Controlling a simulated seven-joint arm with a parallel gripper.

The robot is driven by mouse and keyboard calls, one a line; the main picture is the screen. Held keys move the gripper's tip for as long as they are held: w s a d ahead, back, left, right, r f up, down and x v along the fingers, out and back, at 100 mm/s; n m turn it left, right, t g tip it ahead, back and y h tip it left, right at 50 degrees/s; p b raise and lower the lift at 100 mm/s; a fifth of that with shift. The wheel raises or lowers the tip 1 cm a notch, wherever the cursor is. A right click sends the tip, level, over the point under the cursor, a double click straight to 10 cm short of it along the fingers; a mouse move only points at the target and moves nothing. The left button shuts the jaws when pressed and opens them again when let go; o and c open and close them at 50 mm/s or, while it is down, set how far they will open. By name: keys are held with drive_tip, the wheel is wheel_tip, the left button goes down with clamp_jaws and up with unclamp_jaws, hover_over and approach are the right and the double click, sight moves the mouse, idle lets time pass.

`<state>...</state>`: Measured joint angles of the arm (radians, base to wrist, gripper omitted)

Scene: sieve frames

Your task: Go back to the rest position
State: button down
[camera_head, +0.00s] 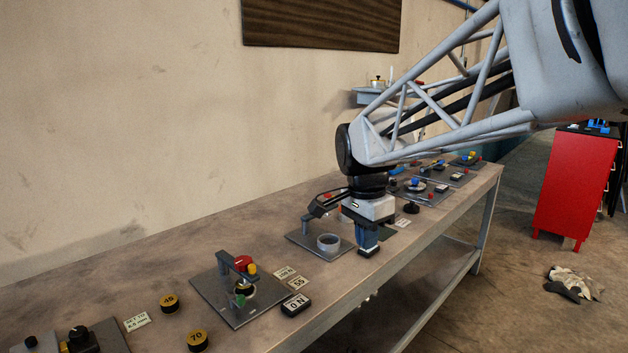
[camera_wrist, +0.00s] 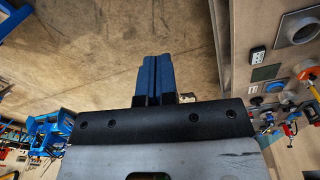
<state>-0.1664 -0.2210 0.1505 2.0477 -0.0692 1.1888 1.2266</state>
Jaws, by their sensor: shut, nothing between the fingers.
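My gripper (camera_head: 368,246) hangs over the front edge of the long workbench (camera_head: 190,244), beside a grey plate with a round grey ring (camera_head: 328,242). In the wrist view its blue fingers (camera_wrist: 154,80) are pressed together with nothing between them. Below the fingers the wrist view shows bare floor, with the bench edge at the right. My gripper touches nothing that I can see. Part of the plate behind the gripper is hidden.
A plate with a red and yellow clamp (camera_head: 244,264), a black "ON" block (camera_head: 296,305) and sieve discs marked 45 (camera_head: 169,304) and 70 (camera_head: 197,341) stand nearer on the bench. More plates (camera_head: 420,191) lie farther along. A red cabinet (camera_head: 571,187) stands right; the floor between is mostly clear.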

drive_tip(key=s+d+f+n+t, duration=0.1)
drive_tip(key=s+n, duration=0.3)
drive_tip(key=s, duration=0.4)
drive_tip(key=s+d+f+n+t, duration=0.1)
drive_tip(key=s+d+f+n, duration=0.2)
drive_tip(key=s, duration=0.5)
drive_tip(key=s+d+f+n, duration=0.3)
drive_tip(key=s+d+n, duration=0.1)
drive_tip(key=s, duration=0.4)
drive_tip(key=shift+f+n+t+y, duration=0.3)
drive_tip(key=shift+f+t+y, duration=0.05)
drive_tip(key=shift+t+y, duration=0.05)
